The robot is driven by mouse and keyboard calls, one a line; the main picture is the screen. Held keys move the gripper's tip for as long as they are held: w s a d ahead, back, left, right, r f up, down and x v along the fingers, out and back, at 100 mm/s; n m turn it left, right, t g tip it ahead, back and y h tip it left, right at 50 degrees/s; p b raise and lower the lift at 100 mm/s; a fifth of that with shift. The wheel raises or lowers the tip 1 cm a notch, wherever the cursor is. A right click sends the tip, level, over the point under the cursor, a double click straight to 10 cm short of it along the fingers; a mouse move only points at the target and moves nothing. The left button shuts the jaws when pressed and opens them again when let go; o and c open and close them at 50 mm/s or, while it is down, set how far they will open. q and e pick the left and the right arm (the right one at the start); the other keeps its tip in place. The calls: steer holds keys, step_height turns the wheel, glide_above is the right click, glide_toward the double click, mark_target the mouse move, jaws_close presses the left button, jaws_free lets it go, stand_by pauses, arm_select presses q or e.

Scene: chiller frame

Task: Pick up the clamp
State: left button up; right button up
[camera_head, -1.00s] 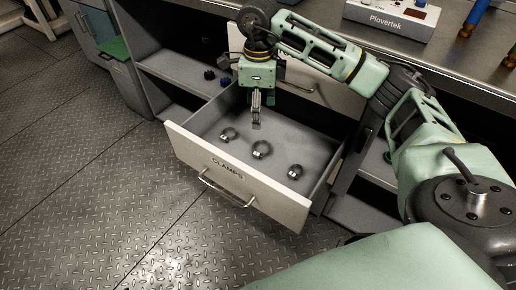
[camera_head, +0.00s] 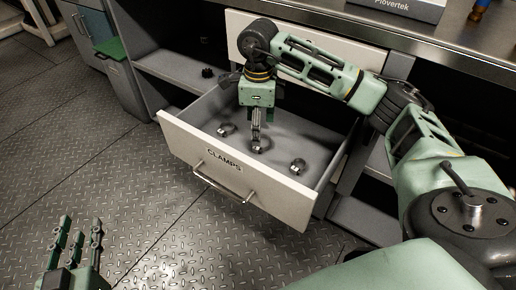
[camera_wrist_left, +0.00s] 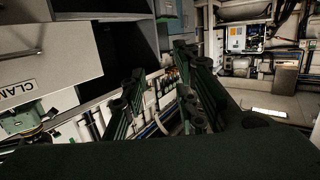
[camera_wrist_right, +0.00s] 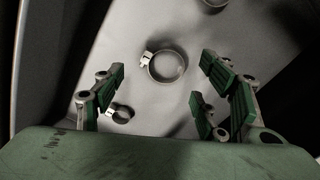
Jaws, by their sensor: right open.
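Three ring-shaped metal clamps lie apart on the floor of the open drawer (camera_head: 232,172) marked CLAMPS: a left clamp (camera_head: 226,130), a middle clamp (camera_head: 266,148) and a right clamp (camera_head: 298,166). My right gripper (camera_head: 256,143) points down into the drawer over the middle clamp. In the right wrist view its fingers (camera_wrist_right: 163,92) are spread and empty, with one clamp (camera_wrist_right: 150,58) ahead between them. Another clamp (camera_wrist_right: 122,118) lies near the left finger, and a third is cut off at the top edge. My left gripper (camera_head: 81,228) is open and empty over the floor, outside the drawer.
The drawer walls surround the right gripper, with the front panel on the near side. A cabinet shelf (camera_head: 175,70) with a small dark object (camera_head: 208,72) is left of the drawer. The workbench top is behind. The metal floor (camera_head: 120,170) is clear.

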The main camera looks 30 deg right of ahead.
mark_target(261, 147)
steer(key=f, duration=0.1)
steer(key=f+b, duration=0.1)
steer(key=f, duration=0.3)
steer(key=shift+s+d+b, duration=0.25)
steer(key=shift+s+b, duration=0.1)
arm_select(q)
step_height(261, 147, up, 9)
steer(key=d+t+h, duration=0.1)
steer(key=t, duration=0.4)
steer(key=shift+d+h, duration=0.15)
steer(key=shift+h, duration=0.15)
steer(key=shift+f, duration=0.1)
arm_select(e)
steer(key=c, duration=0.9)
